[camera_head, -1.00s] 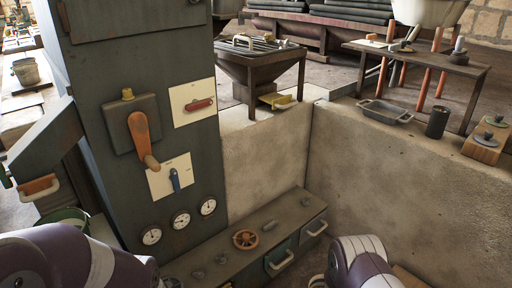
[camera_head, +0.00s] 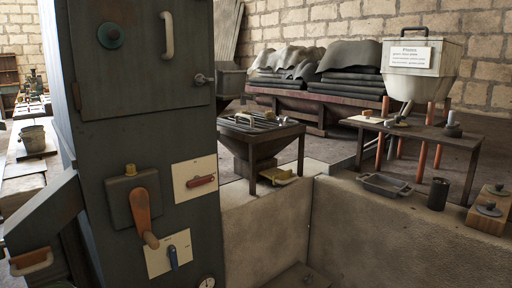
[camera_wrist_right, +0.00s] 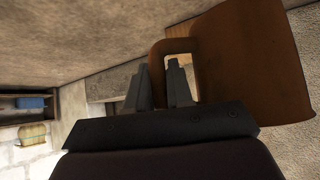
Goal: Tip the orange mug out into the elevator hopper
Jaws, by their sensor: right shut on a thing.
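The orange mug (camera_wrist_right: 250,65) fills the upper right of the right wrist view, close to the camera. My right gripper (camera_wrist_right: 161,84) has its fingers at the mug's handle (camera_wrist_right: 158,62) and is shut on it. The mug's inside is hidden, so I cannot tell its contents. In the head view, a dark hopper with a grate top (camera_head: 262,128) stands on legs behind the low wall. A sloping grey-green chute (camera_head: 42,225) joins the tall cabinet at the left. No label shows which is the elevator hopper. Neither gripper shows in the head view.
The tall grey-green cabinet (camera_head: 135,100) with an orange lever (camera_head: 142,212) blocks the left. The low concrete wall (camera_head: 400,240) carries a grey tray (camera_head: 385,185), a dark cylinder (camera_head: 438,193) and a wooden block (camera_head: 488,212). A bench (camera_head: 425,138) stands behind.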

